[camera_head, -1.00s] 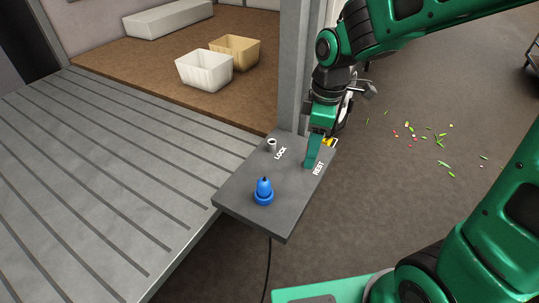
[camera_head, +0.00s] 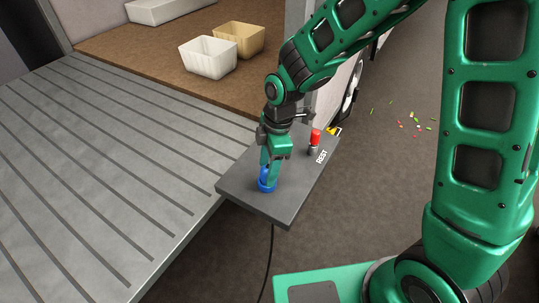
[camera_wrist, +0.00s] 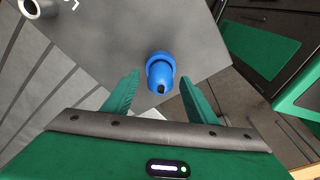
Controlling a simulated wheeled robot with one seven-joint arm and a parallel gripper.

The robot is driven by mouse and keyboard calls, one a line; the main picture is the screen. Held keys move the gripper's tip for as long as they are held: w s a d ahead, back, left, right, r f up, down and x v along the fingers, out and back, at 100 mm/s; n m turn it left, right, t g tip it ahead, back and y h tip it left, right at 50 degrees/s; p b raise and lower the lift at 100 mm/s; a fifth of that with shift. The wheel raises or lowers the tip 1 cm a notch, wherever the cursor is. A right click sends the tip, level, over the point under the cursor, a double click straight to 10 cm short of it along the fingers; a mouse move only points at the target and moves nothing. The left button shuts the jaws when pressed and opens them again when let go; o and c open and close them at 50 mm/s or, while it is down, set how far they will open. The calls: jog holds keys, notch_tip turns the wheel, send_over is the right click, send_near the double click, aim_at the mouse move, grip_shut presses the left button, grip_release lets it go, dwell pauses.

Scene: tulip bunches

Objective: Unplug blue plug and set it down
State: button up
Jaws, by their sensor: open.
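The blue plug (camera_head: 267,184) stands upright on the dark grey panel (camera_head: 290,208), near its front edge. In the wrist view the blue plug (camera_wrist: 161,72) shows with its narrow dark tip toward me. My gripper (camera_head: 269,172) is right over the plug and hides much of it in the head view. In the wrist view my gripper (camera_wrist: 162,88) is open, with one green finger to each side of the plug. A gap shows between plug and fingers, so it is not gripped.
A red-topped piece (camera_head: 315,138) stands beside the REST label, with a yellow piece (camera_head: 333,131) behind it. A grey socket (camera_wrist: 38,8) shows in the wrist view's upper left. White (camera_head: 208,57) and tan (camera_head: 238,40) bins stand on the brown surface behind.

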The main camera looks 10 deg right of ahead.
jog(key=shift+a+f, duration=0.15)
jog(key=shift+f, duration=0.8)
jog(key=c, duration=1.3)
